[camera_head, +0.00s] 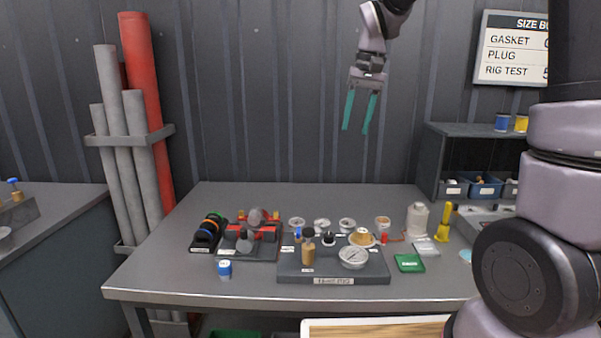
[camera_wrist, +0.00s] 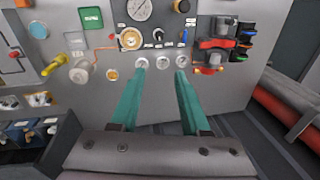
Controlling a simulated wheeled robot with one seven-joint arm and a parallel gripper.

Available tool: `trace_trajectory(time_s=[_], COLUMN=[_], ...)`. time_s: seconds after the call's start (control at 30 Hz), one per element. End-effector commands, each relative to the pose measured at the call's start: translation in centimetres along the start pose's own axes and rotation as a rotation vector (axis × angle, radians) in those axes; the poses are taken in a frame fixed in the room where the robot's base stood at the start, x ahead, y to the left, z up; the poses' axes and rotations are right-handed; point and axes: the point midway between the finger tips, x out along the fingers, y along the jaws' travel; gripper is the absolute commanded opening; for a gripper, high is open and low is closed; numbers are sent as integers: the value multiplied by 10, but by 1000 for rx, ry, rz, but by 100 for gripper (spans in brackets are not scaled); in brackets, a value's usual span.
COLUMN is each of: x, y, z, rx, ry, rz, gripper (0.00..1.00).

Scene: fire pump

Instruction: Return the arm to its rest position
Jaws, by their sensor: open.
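My gripper (camera_head: 359,128) hangs high above the back of the workbench (camera_head: 180,255) in the head view, in front of the grey wall. Its two teal fingers point down and stand apart with nothing between them. In the wrist view my gripper (camera_wrist: 162,78) also shows open and empty, with the bench top and its parts well beyond the fingertips. My arm comes in from the top and the right side of the head view, and its middle part is out of the picture.
A test rig plate (camera_head: 290,273) with a gauge (camera_head: 354,257) stands mid-bench. A red-and-black fixture (camera_head: 247,240) is left of it. A white bottle (camera_head: 417,220) and a shelf (camera_head: 475,130) stand at right. Tall pipes (camera_head: 147,100) lean at left. Air around my gripper is clear.

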Motion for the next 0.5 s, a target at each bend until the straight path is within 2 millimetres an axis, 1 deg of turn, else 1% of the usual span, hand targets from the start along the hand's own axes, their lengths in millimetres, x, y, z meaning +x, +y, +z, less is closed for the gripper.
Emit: trace_trajectory(time_s=[0.03, 0.1, 0.2, 0.33, 0.4, 0.5], x=[-17, -34, -54, -72, -78, -81], y=[13, 28, 50, 76, 89, 105], z=[13, 29, 54, 88, 106, 130], rx=[13, 28, 53, 84, 101, 123], ry=[45, 101, 180, 284, 341, 415], rz=[-16, -35, -62, -95, -113, -134], gripper=[46, 46, 46, 46, 46, 46])
